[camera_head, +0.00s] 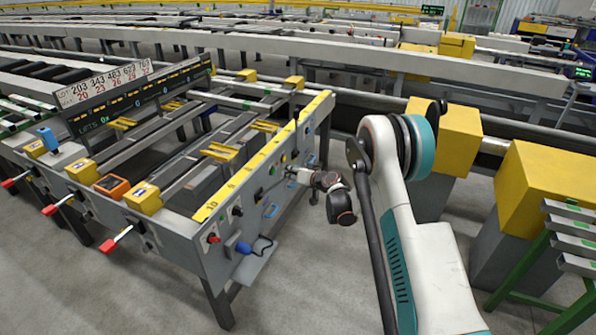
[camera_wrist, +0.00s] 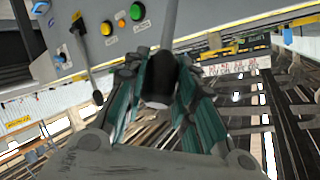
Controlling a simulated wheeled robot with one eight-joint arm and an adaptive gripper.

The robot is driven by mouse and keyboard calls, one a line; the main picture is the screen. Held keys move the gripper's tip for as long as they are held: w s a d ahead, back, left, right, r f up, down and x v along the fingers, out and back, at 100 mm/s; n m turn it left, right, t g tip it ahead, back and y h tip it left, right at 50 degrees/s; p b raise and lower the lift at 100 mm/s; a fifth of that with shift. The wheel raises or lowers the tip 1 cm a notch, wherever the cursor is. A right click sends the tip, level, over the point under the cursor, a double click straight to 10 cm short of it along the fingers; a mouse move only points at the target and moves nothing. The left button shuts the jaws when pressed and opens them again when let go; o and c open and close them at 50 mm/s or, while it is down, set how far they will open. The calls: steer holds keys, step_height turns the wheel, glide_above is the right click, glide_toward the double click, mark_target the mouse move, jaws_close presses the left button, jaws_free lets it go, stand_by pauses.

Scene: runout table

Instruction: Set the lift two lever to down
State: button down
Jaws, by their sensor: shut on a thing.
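In the wrist view, a lever with a grey shaft and a black grip (camera_wrist: 160,82) stands between the two fingers of my gripper (camera_wrist: 158,68). The fingers are shut on the black grip. Its shaft runs to the grey control panel (camera_wrist: 113,22) at the top of the picture. I cannot read a label that names this lever as lift two. A second lever (camera_wrist: 97,97), thin with a dark end, hangs to the left, apart from my fingers. In the head view my gripper (camera_head: 298,177) is at the panel's right part, and the held lever is hidden there.
Yellow blocks (camera_head: 440,145) stand behind my arm. Grey floor is clear in front.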

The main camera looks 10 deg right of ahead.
steer(key=w+a+r+n+g+h+p, duration=0.2)
steer(key=w+a+r+g+h+p, duration=0.2)
steer(key=w+a, duration=0.4)
steer(key=shift+w+a+r+g+h, duration=0.5)
steer(key=shift+a+r, duration=0.35)
steer(key=shift+a, duration=1.15)
steer(key=shift+s, duration=0.1)
steer(key=c, duration=1.3)
jaws_free()
steer(key=shift+f, duration=0.1)
steer(key=v, duration=1.2)
